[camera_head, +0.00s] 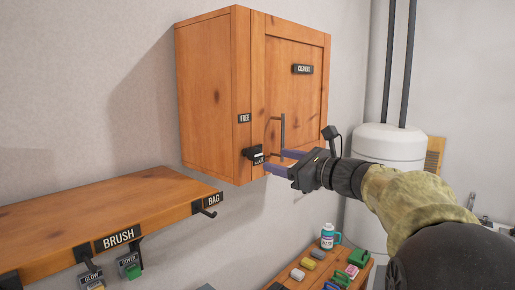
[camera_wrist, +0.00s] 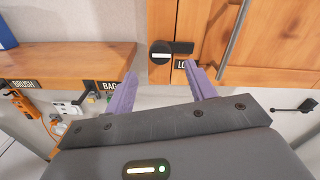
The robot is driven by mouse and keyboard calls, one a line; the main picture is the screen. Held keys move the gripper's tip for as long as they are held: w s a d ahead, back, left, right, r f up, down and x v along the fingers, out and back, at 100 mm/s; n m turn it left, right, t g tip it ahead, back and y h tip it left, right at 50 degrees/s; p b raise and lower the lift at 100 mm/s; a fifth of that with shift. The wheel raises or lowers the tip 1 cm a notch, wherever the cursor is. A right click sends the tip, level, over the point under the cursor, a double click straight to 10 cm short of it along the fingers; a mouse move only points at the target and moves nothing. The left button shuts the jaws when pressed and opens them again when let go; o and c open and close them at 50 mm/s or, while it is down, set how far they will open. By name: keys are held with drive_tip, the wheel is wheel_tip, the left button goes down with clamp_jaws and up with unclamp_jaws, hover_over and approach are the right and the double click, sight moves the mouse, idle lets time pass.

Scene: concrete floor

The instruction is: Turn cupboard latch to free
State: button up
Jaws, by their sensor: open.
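The wooden cupboard (camera_head: 212,92) hangs on the wall, and its door is shut, with a grey bar handle (camera_head: 283,130). The black latch (camera_head: 252,153) is at the lower left front edge. In the wrist view its round knob (camera_wrist: 161,52) has a pale horizontal line, with a black bar (camera_wrist: 183,47) to its right. A FREE label (camera_head: 244,118) is above the latch; a partly hidden label starting "LO" (camera_wrist: 182,65) is below it. My gripper (camera_head: 274,160) is open and empty, its purple fingers pointing at the latch. In the wrist view the knob lies beyond the gap between the fingertips (camera_wrist: 161,70).
A wooden shelf (camera_head: 95,215) with BRUSH and BAG labels and hooks is at lower left. A low table (camera_head: 283,278) with small coloured items and a bottle (camera_head: 328,237) is below. A white tank (camera_head: 392,150) stands behind my arm.

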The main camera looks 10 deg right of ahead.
sight(258, 155)
drive_tip(key=p+x, duration=0.3)
drive_tip(key=x, duration=0.5)
drive_tip(key=shift+w+a, duration=0.2)
drive_tip(key=shift+w, duration=0.1)
drive_tip(key=shift+s, duration=0.1)
drive_tip(key=c, duration=1)
